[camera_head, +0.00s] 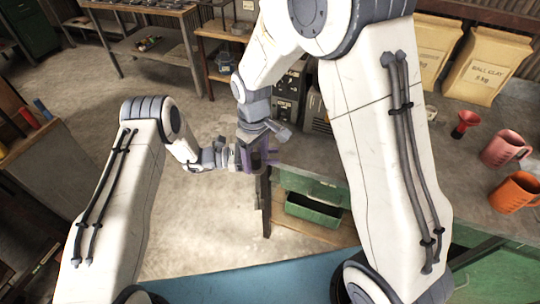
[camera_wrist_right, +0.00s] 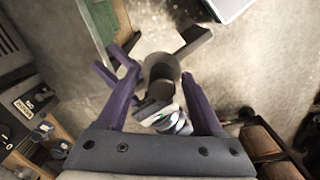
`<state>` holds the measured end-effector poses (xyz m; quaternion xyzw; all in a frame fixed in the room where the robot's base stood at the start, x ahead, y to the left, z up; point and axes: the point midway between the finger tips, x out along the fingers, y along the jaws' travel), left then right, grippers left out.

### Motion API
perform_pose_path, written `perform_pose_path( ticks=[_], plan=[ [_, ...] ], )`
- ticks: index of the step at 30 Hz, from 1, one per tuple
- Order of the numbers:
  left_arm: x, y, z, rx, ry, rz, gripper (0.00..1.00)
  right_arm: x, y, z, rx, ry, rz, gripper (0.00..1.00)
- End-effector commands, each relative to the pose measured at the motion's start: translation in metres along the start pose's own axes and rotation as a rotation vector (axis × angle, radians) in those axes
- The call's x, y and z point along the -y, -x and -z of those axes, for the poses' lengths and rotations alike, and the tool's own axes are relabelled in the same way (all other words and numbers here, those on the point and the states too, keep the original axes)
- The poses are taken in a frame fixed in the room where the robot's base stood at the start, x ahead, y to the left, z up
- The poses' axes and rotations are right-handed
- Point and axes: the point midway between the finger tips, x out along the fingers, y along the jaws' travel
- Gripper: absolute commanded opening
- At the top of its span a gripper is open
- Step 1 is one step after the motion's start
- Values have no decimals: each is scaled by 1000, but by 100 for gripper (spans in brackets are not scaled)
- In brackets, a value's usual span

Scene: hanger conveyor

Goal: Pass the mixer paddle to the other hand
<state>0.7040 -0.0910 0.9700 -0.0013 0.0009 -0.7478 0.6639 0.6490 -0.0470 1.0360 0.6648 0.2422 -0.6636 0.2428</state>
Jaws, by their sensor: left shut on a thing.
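In the right wrist view, a dark round-ended cylinder (camera_wrist_right: 160,80), which looks like the mixer paddle's handle, stands between the purple fingers of my right gripper (camera_wrist_right: 160,85). Gaps show on both sides of it, so my right gripper is open around it. In the head view, my right gripper (camera_head: 260,157) points down at the tip of my left gripper (camera_head: 243,157), which comes in from the left. My left gripper is shut on the paddle. The paddle is mostly hidden behind the grippers in the head view, and its lower part cannot be made out.
A green bench (camera_head: 312,187) with a green bin (camera_head: 313,210) stands just right of the grippers. Open concrete floor lies left and below.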

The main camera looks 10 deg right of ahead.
Motion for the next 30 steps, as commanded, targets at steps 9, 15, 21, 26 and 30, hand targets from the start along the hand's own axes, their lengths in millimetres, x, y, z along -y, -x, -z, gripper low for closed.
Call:
perform_pose_path(
  ticks=[9, 15, 21, 26, 30],
  plan=[
    [-1, 0, -1, 1, 0, -1, 0, 0, 1, 0, 1, 0, 1, 71],
    [-1, 0, -1, 1, -1, -1, 0, 0, 23, 0, -3, 0, -1, 71],
    [-1, 0, -1, 1, -1, -1, 0, 0, 65, 0, -4, 0, -1, 71],
    [-1, 0, -1, 1, -1, -1, 0, 0, 95, 0, -3, 0, -1, 71],
    [-1, 0, -1, 1, 0, -1, 0, 0, 112, 0, -2, 0, 0, 71]
  ],
)
